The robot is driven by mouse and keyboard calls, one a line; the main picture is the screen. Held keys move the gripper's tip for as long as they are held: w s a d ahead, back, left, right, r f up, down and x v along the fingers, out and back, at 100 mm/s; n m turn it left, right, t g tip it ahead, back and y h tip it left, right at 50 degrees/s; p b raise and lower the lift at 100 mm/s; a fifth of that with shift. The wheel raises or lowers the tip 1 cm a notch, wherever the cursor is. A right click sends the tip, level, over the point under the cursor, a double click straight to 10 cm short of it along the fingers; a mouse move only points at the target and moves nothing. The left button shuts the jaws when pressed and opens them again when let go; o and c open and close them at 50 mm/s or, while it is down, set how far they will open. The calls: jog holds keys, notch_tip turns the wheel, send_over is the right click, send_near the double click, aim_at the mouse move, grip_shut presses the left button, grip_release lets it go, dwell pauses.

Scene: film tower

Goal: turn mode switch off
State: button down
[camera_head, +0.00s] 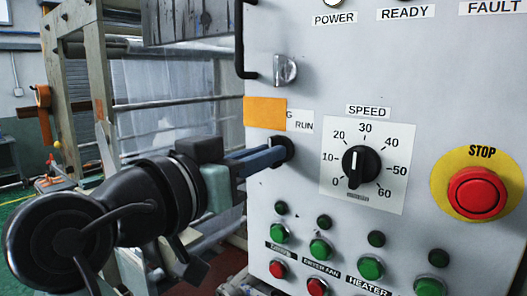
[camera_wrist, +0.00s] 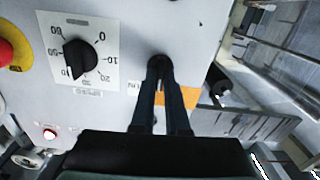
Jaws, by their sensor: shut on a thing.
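The mode switch (camera_head: 284,150) is a black rotary knob on the grey control panel, under a label that reads RUN, with its other words partly hidden by an orange tag. My gripper (camera_head: 281,153) reaches it from the left, with its blue-grey fingers shut on the knob. In the wrist view, the two dark fingers of my gripper (camera_wrist: 161,68) close on the black mode switch (camera_wrist: 159,61). The fingers hide much of the knob, so I cannot tell which way its pointer faces.
Right of the switch is the speed dial (camera_head: 361,166), then the red stop button (camera_head: 477,193). Green and red push buttons (camera_head: 320,248) line the panel below. The orange tag (camera_head: 264,112) and a silver latch (camera_head: 285,70) sit above. A metal frame (camera_head: 102,80) stands at left.

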jog(key=shift+n+p, duration=1.35)
jog(key=shift+n, duration=2.55)
jog(key=shift+f+n, duration=0.1)
jog(key=shift+n, duration=0.2)
jog(key=c, duration=0.9)
grip_release()
jog(key=b+v, duration=0.5)
jog(key=v, duration=0.8)
jog(key=shift+w+b, duration=0.1)
jog(key=shift+b, duration=0.2)
